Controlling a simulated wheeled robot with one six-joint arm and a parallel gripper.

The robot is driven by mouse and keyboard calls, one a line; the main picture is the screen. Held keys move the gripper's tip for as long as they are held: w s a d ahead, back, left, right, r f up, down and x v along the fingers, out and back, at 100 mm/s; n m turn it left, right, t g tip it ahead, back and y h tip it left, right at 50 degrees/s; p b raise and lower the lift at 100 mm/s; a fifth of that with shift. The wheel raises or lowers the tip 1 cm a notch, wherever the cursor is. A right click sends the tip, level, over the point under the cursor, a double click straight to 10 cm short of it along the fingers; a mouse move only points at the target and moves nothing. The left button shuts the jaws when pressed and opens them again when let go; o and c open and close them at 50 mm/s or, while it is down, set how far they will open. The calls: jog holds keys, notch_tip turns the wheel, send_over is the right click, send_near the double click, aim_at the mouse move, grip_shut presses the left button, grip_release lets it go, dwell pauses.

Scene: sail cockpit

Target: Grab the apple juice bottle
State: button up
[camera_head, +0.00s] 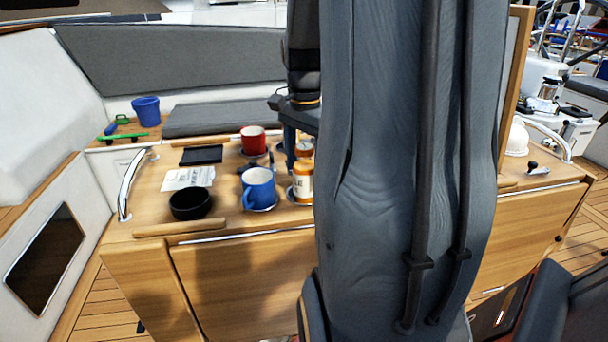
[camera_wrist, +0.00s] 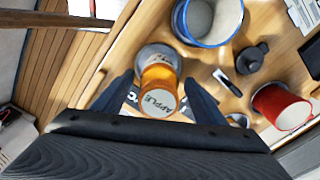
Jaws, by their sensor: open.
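The apple juice bottle (camera_head: 303,184), orange with a pale label, stands on the wooden cockpit table, partly hidden by my arm in the head view. In the wrist view the bottle (camera_wrist: 160,74) is seen from above, its white round top reading "APPLE". My gripper (camera_wrist: 159,80) is open, with one dark finger on each side of the bottle in that view. A gap shows beside each finger, and I see no clear contact. In the head view my arm hides most of the gripper.
A blue mug (camera_head: 259,187) stands close left of the bottle, with a red mug (camera_head: 253,141) behind. A black bowl (camera_head: 190,204), a paper (camera_head: 188,179) and a dark pad (camera_head: 201,155) lie further left. A blue bucket (camera_head: 146,111) stands at the back left.

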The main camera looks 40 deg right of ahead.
aim_at(305, 177)
jog(key=shift+s+a+f+p, duration=0.1)
jog(key=shift+f+p, duration=0.2)
jog(key=shift+f, duration=1.5)
jog(key=c, duration=1.3)
jog(key=shift+r, duration=0.15)
